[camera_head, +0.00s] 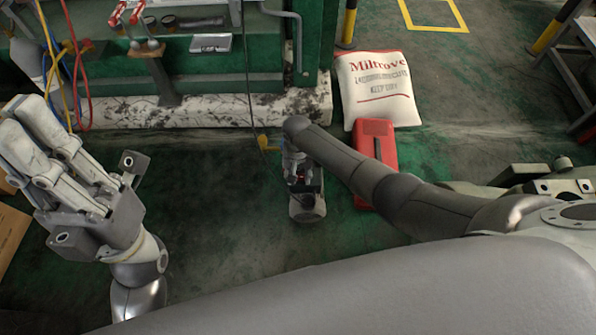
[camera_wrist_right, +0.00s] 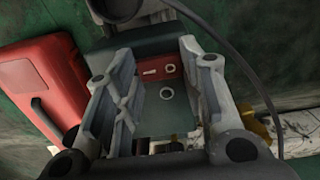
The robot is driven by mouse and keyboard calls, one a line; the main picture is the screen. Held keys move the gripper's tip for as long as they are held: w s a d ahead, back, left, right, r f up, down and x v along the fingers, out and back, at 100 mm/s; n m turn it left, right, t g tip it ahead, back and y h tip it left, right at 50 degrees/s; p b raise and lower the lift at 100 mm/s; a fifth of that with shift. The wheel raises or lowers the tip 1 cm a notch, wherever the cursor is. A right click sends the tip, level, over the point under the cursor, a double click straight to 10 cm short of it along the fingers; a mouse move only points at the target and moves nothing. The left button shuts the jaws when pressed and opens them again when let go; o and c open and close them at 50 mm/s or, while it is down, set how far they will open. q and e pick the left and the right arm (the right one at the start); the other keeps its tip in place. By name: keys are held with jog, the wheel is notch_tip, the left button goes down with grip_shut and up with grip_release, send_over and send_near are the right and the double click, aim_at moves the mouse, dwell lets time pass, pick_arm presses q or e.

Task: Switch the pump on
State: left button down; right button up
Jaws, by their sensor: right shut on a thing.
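The pump (camera_head: 307,206) stands on the green floor below the middle of the head view, a small dark unit with a rounded grey end. In the right wrist view its grey-green body (camera_wrist_right: 165,112) and a red panel with small pale fittings (camera_wrist_right: 160,68) show between the fingers. My right gripper (camera_head: 297,165) is over the pump and shut on it, with one finger at each side; it also shows in the right wrist view (camera_wrist_right: 160,95). My arm hides part of the pump. My left gripper (camera_head: 25,125) is raised at the left, away from the pump; its finger gap is unclear.
A red case (camera_head: 374,142) lies right of the pump, against a white sack (camera_head: 376,88). A green bench with a stained white base (camera_head: 215,108) stands behind. A dark cable (camera_wrist_right: 245,60) passes close to the right gripper. Cardboard (camera_head: 10,235) lies far left.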

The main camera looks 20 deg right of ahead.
jog(key=o, duration=1)
